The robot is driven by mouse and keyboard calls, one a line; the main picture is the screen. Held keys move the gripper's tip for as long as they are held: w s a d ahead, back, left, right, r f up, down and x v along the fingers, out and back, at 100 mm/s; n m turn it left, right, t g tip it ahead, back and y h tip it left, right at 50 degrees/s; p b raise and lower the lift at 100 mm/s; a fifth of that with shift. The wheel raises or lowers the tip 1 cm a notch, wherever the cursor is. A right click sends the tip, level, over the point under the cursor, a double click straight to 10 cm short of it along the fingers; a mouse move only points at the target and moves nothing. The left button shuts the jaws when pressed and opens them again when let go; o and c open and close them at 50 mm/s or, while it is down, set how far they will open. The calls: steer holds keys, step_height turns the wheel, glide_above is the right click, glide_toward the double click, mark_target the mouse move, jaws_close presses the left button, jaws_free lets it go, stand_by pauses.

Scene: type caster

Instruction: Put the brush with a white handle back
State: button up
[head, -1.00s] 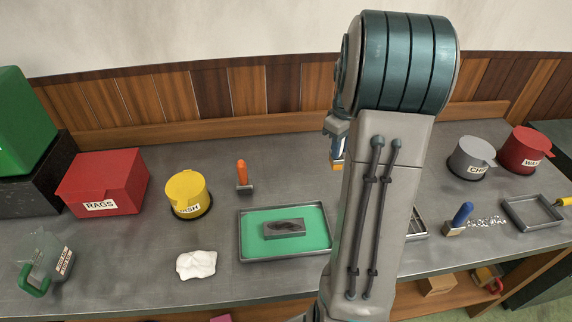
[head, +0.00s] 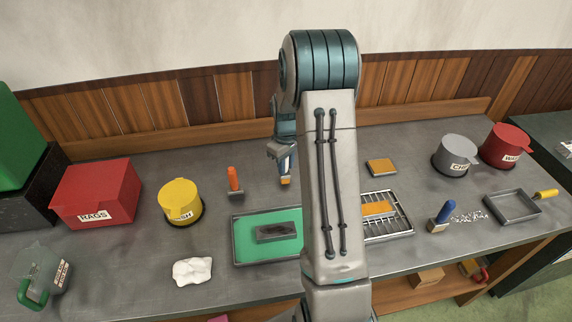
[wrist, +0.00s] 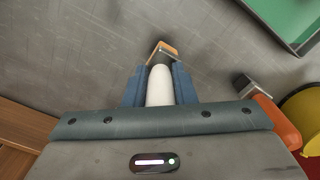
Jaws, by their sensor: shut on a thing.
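The brush with a white handle (wrist: 159,86) is between the two blue fingers of my gripper (wrist: 160,76) in the wrist view. My gripper is shut on the handle, and the brush's dark ferrule and orange end point away from the palm. In the head view my gripper (head: 286,158) is at the back of the bench, partly hidden by my arm. The low end of the brush (head: 286,180) shows below it. I cannot tell whether the brush touches the bench.
An orange-handled brush (head: 234,182) stands left of my gripper. A green-lined tray (head: 245,243) with a grey block (head: 277,232) lies in front. A wire rack tray (head: 393,224), an orange-topped block (head: 381,167) and a blue-handled brush (head: 441,217) are to the right. A yellow bin (head: 180,197) is left.

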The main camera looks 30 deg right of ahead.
steer(key=shift+f, duration=0.7)
steer(key=o, duration=1)
steer(key=shift+f, duration=0.1)
